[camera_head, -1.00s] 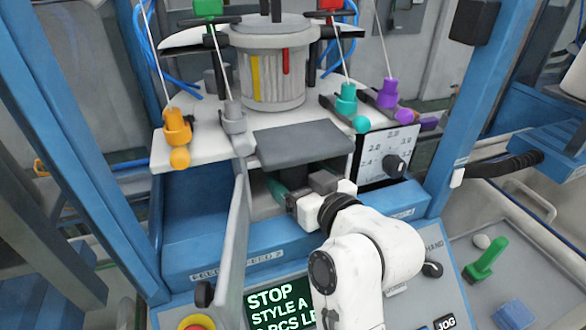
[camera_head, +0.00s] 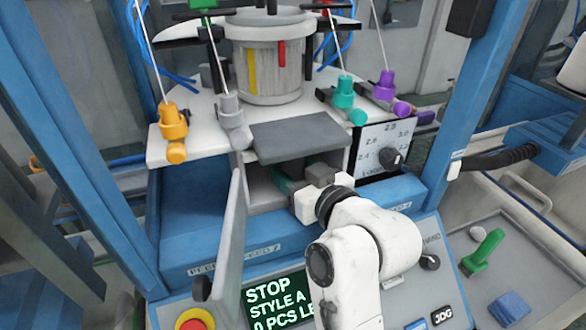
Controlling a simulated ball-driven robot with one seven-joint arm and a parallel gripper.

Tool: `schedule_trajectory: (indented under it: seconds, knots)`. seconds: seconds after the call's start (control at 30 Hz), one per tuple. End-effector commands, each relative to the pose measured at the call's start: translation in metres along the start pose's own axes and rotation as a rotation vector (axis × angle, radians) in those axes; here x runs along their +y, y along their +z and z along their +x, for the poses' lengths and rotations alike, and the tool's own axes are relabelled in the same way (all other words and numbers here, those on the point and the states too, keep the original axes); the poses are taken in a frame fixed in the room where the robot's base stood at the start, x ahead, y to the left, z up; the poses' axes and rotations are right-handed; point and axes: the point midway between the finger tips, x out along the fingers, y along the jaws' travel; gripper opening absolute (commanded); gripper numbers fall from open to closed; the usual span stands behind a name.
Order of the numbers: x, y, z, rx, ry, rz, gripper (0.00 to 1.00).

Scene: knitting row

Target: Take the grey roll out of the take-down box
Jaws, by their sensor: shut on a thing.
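The take-down box (camera_head: 246,190) is the open compartment under the grey plate in the machine's front. Its grey door (camera_head: 233,235) hangs open on the left. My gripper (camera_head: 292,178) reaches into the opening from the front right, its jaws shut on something. A dark teal piece (camera_head: 282,180) shows inside, left of the gripper; I cannot tell what it is. The grey roll is not clearly seen; my gripper and the box's shadow hide the grip.
The grey plate (camera_head: 300,138) overhangs the opening closely. A dial panel (camera_head: 384,150) stands right of it. Below are a screen (camera_head: 275,300) reading STOP and a red button (camera_head: 193,320). A tray (camera_head: 505,250) at the right holds a green tool (camera_head: 484,248) and a blue block (camera_head: 510,307).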

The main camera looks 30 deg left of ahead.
Motion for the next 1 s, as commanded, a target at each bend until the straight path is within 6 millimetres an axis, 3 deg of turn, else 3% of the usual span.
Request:
schedule_trajectory:
  seconds: [0.17,0.27,1.0]
  knots:
    - [0.001,-0.013,-0.002,0.004,0.001,-0.003,0.24]
    - [0.001,-0.010,-0.014,0.001,0.003,-0.001,0.24]
    - [0.001,0.009,-0.141,0.002,0.003,0.000,0.24]
